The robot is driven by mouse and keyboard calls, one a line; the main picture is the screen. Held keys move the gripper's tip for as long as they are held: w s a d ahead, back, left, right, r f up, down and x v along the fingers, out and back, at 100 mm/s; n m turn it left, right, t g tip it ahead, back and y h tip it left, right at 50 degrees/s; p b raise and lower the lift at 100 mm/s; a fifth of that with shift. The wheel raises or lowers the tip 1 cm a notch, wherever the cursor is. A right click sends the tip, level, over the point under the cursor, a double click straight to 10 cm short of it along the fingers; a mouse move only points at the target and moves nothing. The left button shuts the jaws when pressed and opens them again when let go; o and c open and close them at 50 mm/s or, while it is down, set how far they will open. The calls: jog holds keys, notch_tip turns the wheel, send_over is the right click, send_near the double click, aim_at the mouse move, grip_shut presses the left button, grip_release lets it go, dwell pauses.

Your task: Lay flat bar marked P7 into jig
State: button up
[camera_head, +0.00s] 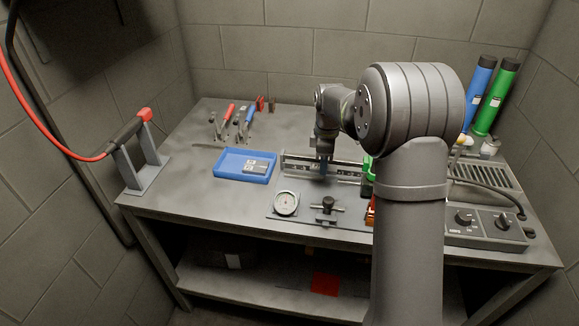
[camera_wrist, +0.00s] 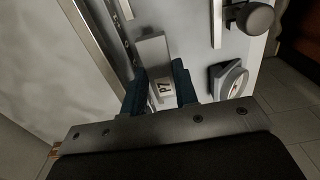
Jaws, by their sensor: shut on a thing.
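The grey flat bar marked P7 (camera_wrist: 153,56) shows in the wrist view with its label facing the camera. My gripper (camera_wrist: 160,84) is shut on it, with one dark teal finger on each side. In the head view my gripper (camera_head: 324,168) points down at the long metal rail of the jig (camera_head: 296,170), near its middle. The rail also shows in the wrist view (camera_wrist: 98,48), to the left of the bar. The bar is hard to make out in the head view, and I cannot tell whether it touches the jig.
A blue tray (camera_head: 221,168) holding grey pieces (camera_head: 257,166) lies left of the jig. A round dial gauge (camera_head: 286,203) and a black-knobbed clamp (camera_head: 327,208) stand in front. Pliers-like tools (camera_head: 240,120) stand behind. My arm hides part of the bench's right side.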

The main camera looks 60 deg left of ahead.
aim_at(332, 167)
jog(key=shift+w+d, duration=0.35)
jog(key=shift+w, duration=0.2)
jog(key=shift+w+d, duration=0.35)
jog(key=shift+w, duration=0.2)
jog(key=shift+f, duration=2.25)
jog(key=shift+f, duration=0.75)
jog(key=shift+f, duration=0.3)
jog(key=o, duration=0.8)
jog(key=shift+r, duration=0.1)
